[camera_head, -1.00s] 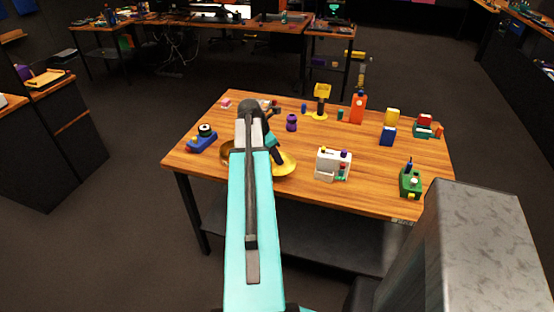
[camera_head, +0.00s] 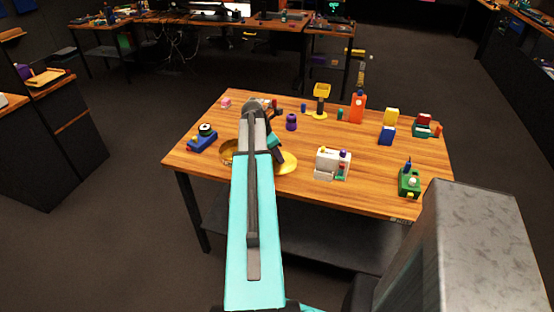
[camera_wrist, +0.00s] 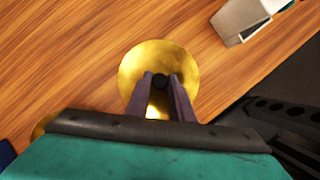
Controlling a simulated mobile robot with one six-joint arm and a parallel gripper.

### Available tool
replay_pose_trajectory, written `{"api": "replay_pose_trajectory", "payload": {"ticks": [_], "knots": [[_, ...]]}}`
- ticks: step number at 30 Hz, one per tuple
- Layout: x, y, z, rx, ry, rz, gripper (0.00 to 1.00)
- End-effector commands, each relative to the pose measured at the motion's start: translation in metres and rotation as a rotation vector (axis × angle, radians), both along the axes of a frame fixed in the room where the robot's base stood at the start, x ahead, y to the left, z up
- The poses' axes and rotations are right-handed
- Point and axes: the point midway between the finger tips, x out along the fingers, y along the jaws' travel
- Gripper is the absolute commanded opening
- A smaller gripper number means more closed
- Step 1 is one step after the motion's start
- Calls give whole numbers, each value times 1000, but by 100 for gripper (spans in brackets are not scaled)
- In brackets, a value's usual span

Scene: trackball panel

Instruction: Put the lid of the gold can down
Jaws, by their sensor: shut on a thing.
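The gold lid (camera_head: 288,164) is a round shiny disc, seen right of my arm near the front of the wooden table. In the wrist view the lid (camera_wrist: 135,68) lies under my gripper (camera_wrist: 160,78), whose two fingers are shut on its small dark knob (camera_wrist: 160,81). I cannot tell whether the lid touches the table. The gold can (camera_head: 226,153) stands to the left, mostly hidden behind my arm. A gold edge, likely the can (camera_wrist: 42,126), shows at the lower left of the wrist view.
A white block with coloured knobs (camera_head: 332,165) stands close to the lid's right. A blue piece with a dark ball (camera_head: 202,141) is at the left edge. A purple object (camera_head: 291,123) stands behind. Bare wood (camera_wrist: 70,50) lies left of the lid.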

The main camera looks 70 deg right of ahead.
Motion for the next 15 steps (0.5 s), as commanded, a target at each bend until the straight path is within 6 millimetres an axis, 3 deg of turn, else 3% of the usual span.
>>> {"api": "replay_pose_trajectory", "payload": {"ticks": [6, 15], "knots": [[0, 0, -14, 0, 0, 1, 0], [0, 0, -16, 0, 0, 0, 0]]}}
